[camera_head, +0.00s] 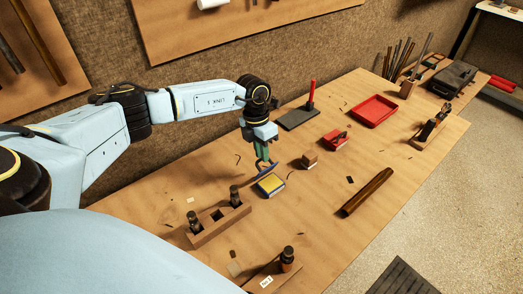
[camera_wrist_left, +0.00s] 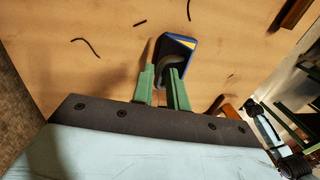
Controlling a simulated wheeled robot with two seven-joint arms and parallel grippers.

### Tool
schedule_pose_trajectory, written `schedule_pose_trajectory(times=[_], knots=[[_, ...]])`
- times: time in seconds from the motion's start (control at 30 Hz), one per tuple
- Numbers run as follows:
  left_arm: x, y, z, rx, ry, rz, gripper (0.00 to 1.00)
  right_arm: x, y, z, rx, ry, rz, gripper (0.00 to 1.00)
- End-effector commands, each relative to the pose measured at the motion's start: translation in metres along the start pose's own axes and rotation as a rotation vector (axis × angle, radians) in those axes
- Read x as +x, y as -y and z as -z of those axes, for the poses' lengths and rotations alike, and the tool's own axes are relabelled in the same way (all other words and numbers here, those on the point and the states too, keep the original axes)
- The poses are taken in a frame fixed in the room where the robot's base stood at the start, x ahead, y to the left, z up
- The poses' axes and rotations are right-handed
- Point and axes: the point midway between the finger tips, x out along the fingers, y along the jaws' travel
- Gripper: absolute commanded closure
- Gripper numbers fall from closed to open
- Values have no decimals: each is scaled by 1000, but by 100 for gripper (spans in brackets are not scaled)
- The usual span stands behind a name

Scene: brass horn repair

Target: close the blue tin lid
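The blue tin (camera_head: 270,186) sits on the workbench with a yellow face showing on top. A blue edge, apparently the lid (camera_head: 262,167), stands raised at its back. My left gripper (camera_head: 263,158) points down right at this raised edge. In the left wrist view the tin (camera_wrist_left: 182,42) lies just beyond the green fingertips (camera_wrist_left: 161,72). A gap shows between the fingers, with a dark curved thing just past the tips; I cannot tell whether they touch the lid. My right gripper is not seen for certain.
A wooden block with dark bottles (camera_head: 218,222) stands in front left of the tin. A small wooden block (camera_head: 309,161) and a red box (camera_head: 336,141) are to its right. A dark wooden rod (camera_head: 367,192) lies farther right. A red tray (camera_head: 375,111) is behind.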

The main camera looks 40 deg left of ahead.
Motion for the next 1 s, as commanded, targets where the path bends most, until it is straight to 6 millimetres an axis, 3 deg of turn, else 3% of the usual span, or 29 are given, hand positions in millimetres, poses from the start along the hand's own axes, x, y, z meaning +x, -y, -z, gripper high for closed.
schedule_pose_trajectory(times=[0.1,0.57,1.0], knots=[[0,0,0,0,0,0,100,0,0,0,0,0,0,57],[-2,3,0,1,0,-17,100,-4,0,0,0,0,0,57],[0,29,-1,6,2,-274,100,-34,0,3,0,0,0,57]])
